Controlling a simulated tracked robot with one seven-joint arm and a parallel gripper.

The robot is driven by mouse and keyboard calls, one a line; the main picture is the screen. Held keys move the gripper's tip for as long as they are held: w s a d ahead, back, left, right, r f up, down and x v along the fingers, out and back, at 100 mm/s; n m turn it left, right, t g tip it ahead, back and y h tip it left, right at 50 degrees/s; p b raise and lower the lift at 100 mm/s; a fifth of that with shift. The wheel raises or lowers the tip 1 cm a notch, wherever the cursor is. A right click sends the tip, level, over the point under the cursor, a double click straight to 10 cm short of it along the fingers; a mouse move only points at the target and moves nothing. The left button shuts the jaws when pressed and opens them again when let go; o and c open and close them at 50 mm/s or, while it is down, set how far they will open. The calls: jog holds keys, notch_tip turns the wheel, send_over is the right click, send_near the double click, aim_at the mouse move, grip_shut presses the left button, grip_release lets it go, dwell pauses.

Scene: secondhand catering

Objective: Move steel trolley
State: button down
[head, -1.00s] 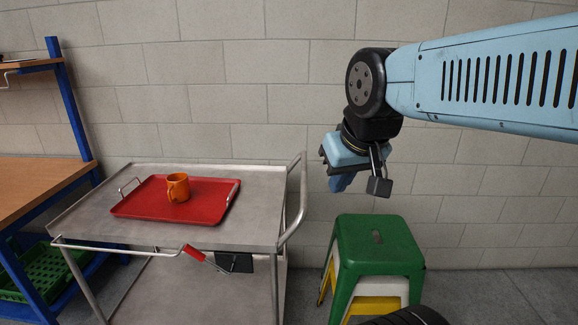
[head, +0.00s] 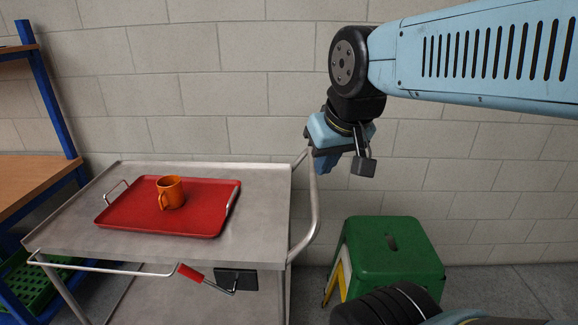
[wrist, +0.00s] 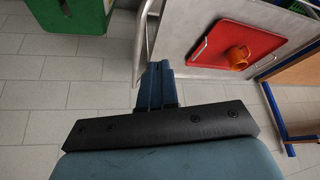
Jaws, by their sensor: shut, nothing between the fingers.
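The steel trolley (head: 262,215) stands against the wall, left of centre in the head view. Its tubular handle (head: 315,205) curves out at its right end. In the wrist view the trolley top (wrist: 187,55) is at the upper right, with the handle (wrist: 143,40) along its left edge. My gripper (head: 324,168) is shut and empty. It appears close to the upper part of the handle; whether it touches cannot be told. In the wrist view my gripper (wrist: 158,75) has its fingers together beside the handle.
A red tray (head: 205,220) with an orange mug (head: 171,192) sits on the trolley. A red-gripped lever (head: 190,273) hangs at its front. Stacked stools, green on top (head: 395,255), stand to the right. A blue-framed workbench (head: 30,185) is close on the left.

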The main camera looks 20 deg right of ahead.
jog(key=shift+w, duration=0.3)
jog(key=shift+a, duration=0.1)
jog(key=w+f+n+g+h, duration=0.2)
jog(key=w+n+g+h, duration=0.35)
jog(key=w, duration=1.25)
jog(key=w+a+f+n+g+h, duration=0.1)
jog(key=w+f+n+g+h, duration=0.25)
jog(key=w+f+n, duration=0.75)
jog(key=w+d+f+m, duration=0.1)
jog(key=d+f+m, duration=0.2)
jog(key=d+f, duration=0.5)
jog(key=shift+d+y, duration=0.4)
jog(key=shift+d, duration=0.5)
